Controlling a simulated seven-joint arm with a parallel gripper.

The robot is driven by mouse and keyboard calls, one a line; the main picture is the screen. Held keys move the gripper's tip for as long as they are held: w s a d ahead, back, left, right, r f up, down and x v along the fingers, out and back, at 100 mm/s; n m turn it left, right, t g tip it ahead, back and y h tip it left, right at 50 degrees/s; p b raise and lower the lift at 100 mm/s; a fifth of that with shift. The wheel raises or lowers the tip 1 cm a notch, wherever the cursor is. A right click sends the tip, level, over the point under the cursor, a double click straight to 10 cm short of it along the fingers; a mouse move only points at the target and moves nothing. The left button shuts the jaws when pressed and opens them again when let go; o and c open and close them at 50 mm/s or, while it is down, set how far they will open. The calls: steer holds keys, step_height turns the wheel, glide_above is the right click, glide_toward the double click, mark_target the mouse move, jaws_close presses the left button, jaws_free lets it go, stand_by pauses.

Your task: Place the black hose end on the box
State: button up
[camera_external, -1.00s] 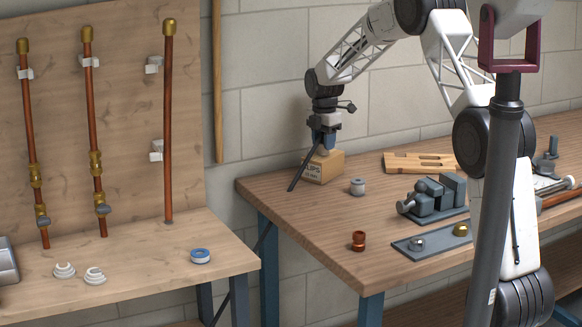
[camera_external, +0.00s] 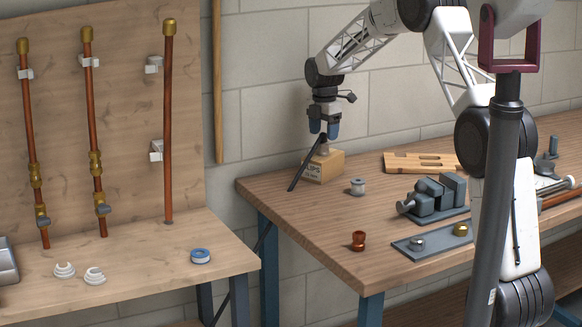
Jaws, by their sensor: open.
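The cardboard box (camera_external: 325,169) stands at the back left corner of the right workbench, with dark lettering on its front. A thin black piece, apparently the hose (camera_external: 302,171), slants from the box's top down past its left side to the tabletop. A small greyish piece (camera_external: 323,149) shows on top of the box; I cannot tell whether it is part of the hose end. My gripper (camera_external: 324,136) is open, pointing down just above the box and this piece, with its blue-tipped fingers apart. Nothing shows held between them.
A white spool (camera_external: 357,187), a copper fitting (camera_external: 358,241), a grey vise (camera_external: 436,197) and a slotted wooden block (camera_external: 420,162) sit on the right workbench (camera_external: 330,235). A grey plate (camera_external: 432,240) holds small fittings. Copper pipes (camera_external: 167,120) stand against the left board.

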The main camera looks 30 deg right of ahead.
mark_target(325, 134)
step_height(325, 134, up, 9)
steer(key=shift+f, duration=0.1)
stand_by(0.3)
stand_by(0.7)
steer(key=s+a+r+m, duration=0.2)
steer(key=s+r+m, duration=0.15)
steer(key=s, duration=0.65)
steer(key=s+a+r+m+t, duration=0.1)
steer(key=s+a+r+m, duration=0.3)
steer(key=s, duration=0.7)
steer(key=s+r+m, duration=0.3)
steer(key=s+r, duration=0.2)
steer(key=s, duration=0.5)
steer(key=s+a+f+m, duration=0.1)
steer(key=s+f+m, duration=0.1)
steer(key=s, duration=0.8)
steer(key=s+a+f+m+t, duration=0.1)
steer(key=s+m, duration=0.4)
steer(key=s, duration=0.6)
steer(key=s+f+m, duration=0.3)
steer(key=s+f, duration=0.1)
steer(key=s, duration=0.6)
steer(key=shift+s+a+t, duration=0.3)
steer(key=shift+a, duration=0.1)
